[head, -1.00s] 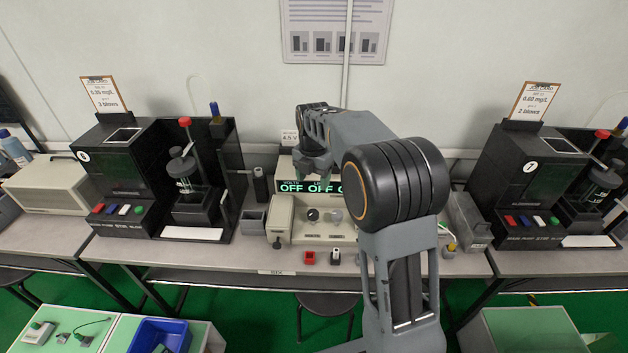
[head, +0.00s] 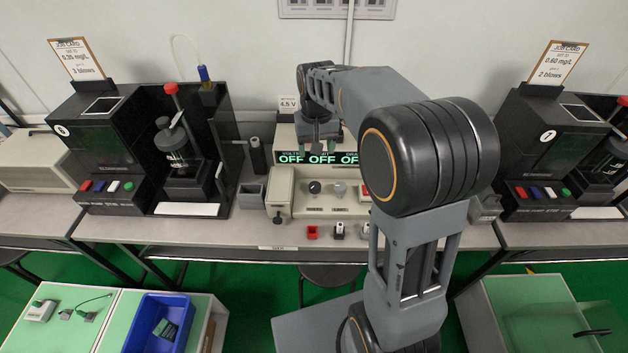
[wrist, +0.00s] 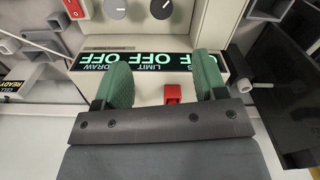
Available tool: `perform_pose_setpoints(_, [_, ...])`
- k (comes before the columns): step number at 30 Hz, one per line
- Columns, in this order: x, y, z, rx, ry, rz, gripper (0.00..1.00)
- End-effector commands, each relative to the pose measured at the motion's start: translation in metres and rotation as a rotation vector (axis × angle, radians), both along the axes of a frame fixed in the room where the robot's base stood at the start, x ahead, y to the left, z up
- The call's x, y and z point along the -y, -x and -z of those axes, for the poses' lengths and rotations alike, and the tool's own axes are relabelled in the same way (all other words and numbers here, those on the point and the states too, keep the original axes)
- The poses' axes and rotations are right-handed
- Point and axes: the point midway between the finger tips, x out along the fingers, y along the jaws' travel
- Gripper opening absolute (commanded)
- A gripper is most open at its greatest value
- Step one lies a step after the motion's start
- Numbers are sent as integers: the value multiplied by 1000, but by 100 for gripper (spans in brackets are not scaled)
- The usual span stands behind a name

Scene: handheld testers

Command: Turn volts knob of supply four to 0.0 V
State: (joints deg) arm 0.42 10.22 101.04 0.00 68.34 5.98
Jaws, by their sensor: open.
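A cream power supply (head: 325,206) stands on the middle bench. Its display (head: 319,158) reads OFF in three fields, and shows upside down in the wrist view (wrist: 135,59). I cannot read a supply number. The black knob (head: 314,187) on the volts side also shows at the top of the wrist view (wrist: 162,8). A grey knob (head: 339,189) sits beside it. My gripper (wrist: 162,78) is open, its green pads apart over the display area, touching neither knob. In the head view my arm hides part of the display's right side.
A small red part (wrist: 172,94) lies between the pads in the wrist view. A red socket (head: 312,232) is at the bench front. Black testers stand left (head: 110,150) and right (head: 530,150). A grey box (head: 250,195) flanks the supply. A 4.5 V card (head: 288,103) stands behind.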

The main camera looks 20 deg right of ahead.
Motion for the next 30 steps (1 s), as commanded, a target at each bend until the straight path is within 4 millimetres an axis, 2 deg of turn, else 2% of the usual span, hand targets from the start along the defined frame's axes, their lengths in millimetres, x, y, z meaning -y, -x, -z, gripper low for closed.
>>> perform_pose_setpoints(3, [-2, 2, 3, -7, -1, 264, 65])
perform_pose_setpoints(6, [-2, 2, 4, -8, -1, 444, 65])
perform_pose_setpoints(12, [-4, 2, 4, -7, -2, 654, 65])
perform_pose_setpoints(16, [-3, 2, 11, -9, -2, 700, 65])
perform_pose_setpoints(19, [-3, 2, 24, -11, -1, 708, 65])
perform_pose_setpoints(30, [-2, 3, 94, -11, -1, 708, 65])
